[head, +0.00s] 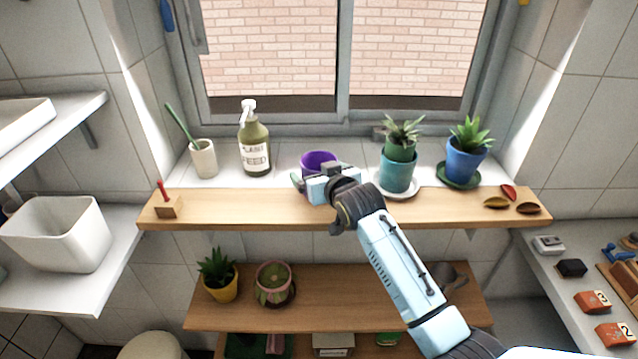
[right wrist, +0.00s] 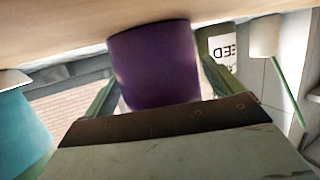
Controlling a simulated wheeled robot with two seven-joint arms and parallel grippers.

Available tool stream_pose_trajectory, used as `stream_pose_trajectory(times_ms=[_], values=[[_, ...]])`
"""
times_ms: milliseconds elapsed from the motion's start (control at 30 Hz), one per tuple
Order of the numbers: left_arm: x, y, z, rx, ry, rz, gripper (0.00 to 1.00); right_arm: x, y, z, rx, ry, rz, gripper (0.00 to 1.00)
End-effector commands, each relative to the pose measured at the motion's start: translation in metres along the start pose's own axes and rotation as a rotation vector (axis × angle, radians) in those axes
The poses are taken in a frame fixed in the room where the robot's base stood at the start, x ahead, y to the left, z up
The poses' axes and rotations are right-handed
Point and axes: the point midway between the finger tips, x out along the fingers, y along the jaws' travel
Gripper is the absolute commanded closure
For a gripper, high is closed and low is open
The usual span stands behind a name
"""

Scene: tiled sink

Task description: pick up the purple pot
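The purple pot (head: 318,158) stands upright on the wooden sill shelf below the window, partly hidden behind my right gripper in the head view. My right gripper (head: 316,184) is at the front of the pot. In the right wrist view, which is upside down, the pot (right wrist: 155,62) fills the space between the two green fingers of the gripper (right wrist: 160,88). The fingers are spread, one on each side of the pot; I cannot tell whether they touch it. My left gripper is not in view.
A plant feed bottle (head: 254,140) and a white cup (head: 203,158) stand left of the pot. A teal potted plant (head: 398,170) and a blue potted plant (head: 466,158) stand to the right. A lower wooden shelf (head: 330,290) holds more pots.

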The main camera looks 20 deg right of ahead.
Motion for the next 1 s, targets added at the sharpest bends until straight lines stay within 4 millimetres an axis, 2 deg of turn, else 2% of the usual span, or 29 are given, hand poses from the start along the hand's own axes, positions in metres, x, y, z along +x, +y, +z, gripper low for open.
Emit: stream_pose_trajectory(times_ms=[33,300,367,567,667,1000], values=[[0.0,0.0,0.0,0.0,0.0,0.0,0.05,0.0,0.0,0.0,0.0,0.0,0.0,0.15],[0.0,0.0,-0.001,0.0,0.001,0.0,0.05,0.0,0.0,0.0,0.0,-0.001,0.0,0.5],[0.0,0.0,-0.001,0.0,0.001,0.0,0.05,0.0,0.0,0.0,0.0,0.001,0.0,0.56],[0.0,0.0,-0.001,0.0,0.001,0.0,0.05,-0.001,0.0,-0.001,0.0,0.001,0.0,0.56],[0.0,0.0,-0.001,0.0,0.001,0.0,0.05,-0.002,0.0,-0.008,0.0,0.002,0.0,0.56],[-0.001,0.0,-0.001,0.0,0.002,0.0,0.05,-0.021,0.0,-0.07,0.0,0.006,0.0,0.56]])
